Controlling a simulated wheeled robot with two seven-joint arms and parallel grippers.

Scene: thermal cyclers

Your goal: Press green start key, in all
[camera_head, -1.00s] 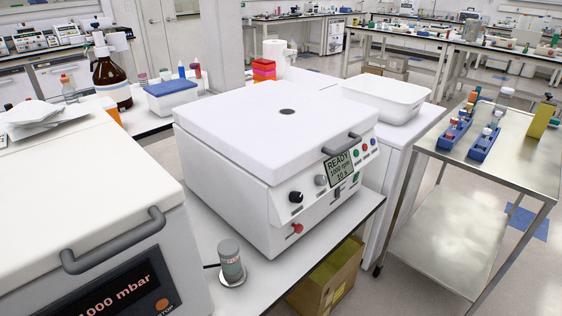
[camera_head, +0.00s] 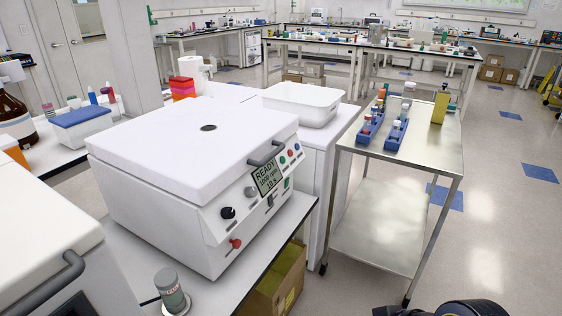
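A white benchtop machine with a closed lid (camera_head: 195,150) stands on the bench in the middle left. Its sloped front panel has a display (camera_head: 267,177) reading "READY 1000 rpm 10 s". A green key (camera_head: 286,183) sits to the right of the display, low on the panel. Above it is a row of small round buttons: green (camera_head: 282,161), red (camera_head: 290,153) and a bluish one (camera_head: 297,147). A black knob (camera_head: 227,213), a grey knob (camera_head: 249,191) and a red button (camera_head: 236,243) are lower left. Neither gripper's fingers show.
A dark rounded part, probably of my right arm, shows at the bottom right edge. A grey cylinder (camera_head: 170,290) stands before the machine. A steel cart (camera_head: 440,150) with blue racks is at right. A white tub (camera_head: 302,105) is behind. Floor at right is clear.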

